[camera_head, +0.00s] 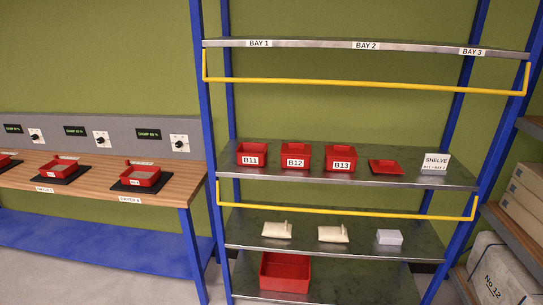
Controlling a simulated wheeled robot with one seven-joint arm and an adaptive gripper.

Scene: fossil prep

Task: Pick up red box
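Several red boxes are in view. Three labelled red boxes stand in a row on the middle shelf: B11 (251,154), B12 (295,156) and B13 (341,158). A flatter red piece (385,167), which looks like a lid or shallow tray, lies to their right. A larger open red box (285,272) sits on the bottom shelf. Shallow red boxes (60,168) and (139,176) rest on dark mats on the wooden bench at left, and another is cut off at the left edge. My gripper is not in view.
The blue-framed shelf rack has yellow bars (365,88) and (345,209) across its front. Two cream packets (277,230) and a pale grey block (389,237) lie on the lower shelf. A white sign (435,162) stands right of the boxes. Another rack holds cartons (515,225) at right.

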